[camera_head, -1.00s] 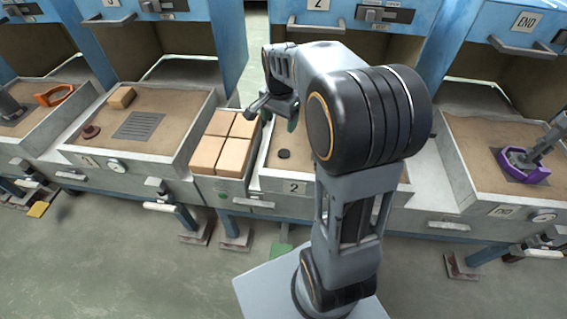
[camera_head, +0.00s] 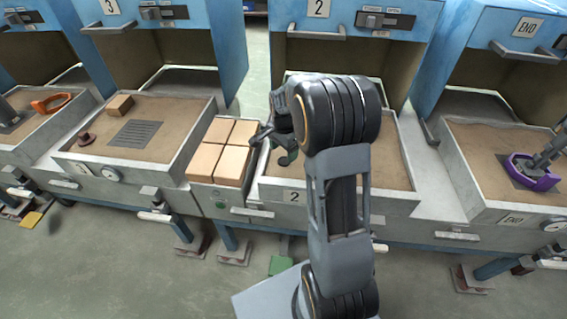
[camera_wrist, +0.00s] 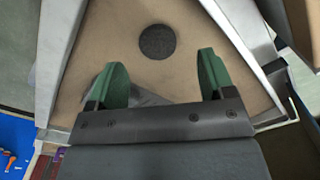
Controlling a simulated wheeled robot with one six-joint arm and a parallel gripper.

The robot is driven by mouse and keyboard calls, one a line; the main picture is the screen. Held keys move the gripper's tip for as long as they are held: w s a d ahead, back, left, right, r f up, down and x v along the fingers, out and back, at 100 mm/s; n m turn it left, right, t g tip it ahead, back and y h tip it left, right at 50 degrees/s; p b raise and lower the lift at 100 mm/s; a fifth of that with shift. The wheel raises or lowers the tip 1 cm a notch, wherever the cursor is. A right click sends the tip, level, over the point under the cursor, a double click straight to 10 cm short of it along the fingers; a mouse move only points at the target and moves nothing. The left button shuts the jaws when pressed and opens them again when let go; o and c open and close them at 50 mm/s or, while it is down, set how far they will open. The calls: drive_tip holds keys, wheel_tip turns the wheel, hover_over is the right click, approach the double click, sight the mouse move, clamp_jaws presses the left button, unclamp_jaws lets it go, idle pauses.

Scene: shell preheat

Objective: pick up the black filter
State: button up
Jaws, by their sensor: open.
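The black filter (camera_wrist: 157,41) is a dark round disc lying flat on the sandy bed of station 2. In the wrist view it is at top centre, beyond my fingertips and roughly between their lines. My gripper (camera_wrist: 160,80) has two green fingers, spread apart with nothing between them. In the head view my gripper (camera_head: 284,155) hangs over the left part of the station 2 tray (camera_head: 395,150), and the filter is hidden there behind my arm.
A box of tan blocks (camera_head: 222,150) stands just left of the station 2 tray. The tray's raised walls surround the sand. A purple ring (camera_head: 532,172) lies in the right tray, and an orange ring (camera_head: 52,103) at far left.

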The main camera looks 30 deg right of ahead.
sight(284, 160)
drive_tip(key=shift+f+b, duration=0.3)
drive_tip(key=shift+f, duration=1.9)
drive_tip(key=shift+c, duration=0.3)
drive_tip(key=c, duration=0.9)
